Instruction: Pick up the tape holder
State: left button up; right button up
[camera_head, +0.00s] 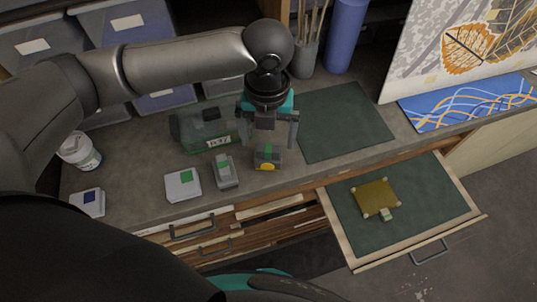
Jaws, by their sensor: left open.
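A small dark block with a green band and a yellow round patch (267,158) sits near the front edge of the worktop. It looks like the tape holder, but it is too small to be sure. My left gripper (267,144) is open and points down just above and behind it, a finger to each side. A grey item with a green top (226,172) lies to the block's left. My right gripper is not in view.
A clear green-tinted box (207,131) stands behind on the left, and white boxes (183,185) lie further left. A green mat (343,121) lies right. An open drawer (448,230) juts out front right, holding a yellowish block (376,198). A brush cup (303,59) stands behind.

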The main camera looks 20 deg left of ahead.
aim_at(268, 153)
pick_arm(q)
notch_tip(268, 153, down, 2)
jog(key=shift+s, duration=0.1)
notch_tip(268, 153, down, 4)
jog(key=shift+d+f, duration=0.15)
jog(key=shift+f, duration=0.1)
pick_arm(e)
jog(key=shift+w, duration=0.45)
pick_arm(q)
jog(key=c, duration=1.5)
jog(key=shift+r, duration=0.1)
jog(key=shift+c, duration=0.2)
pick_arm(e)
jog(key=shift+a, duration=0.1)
pick_arm(q)
jog(key=shift+r, duration=0.1)
notch_tip(268, 153, up, 20)
jog(key=p, duration=0.1)
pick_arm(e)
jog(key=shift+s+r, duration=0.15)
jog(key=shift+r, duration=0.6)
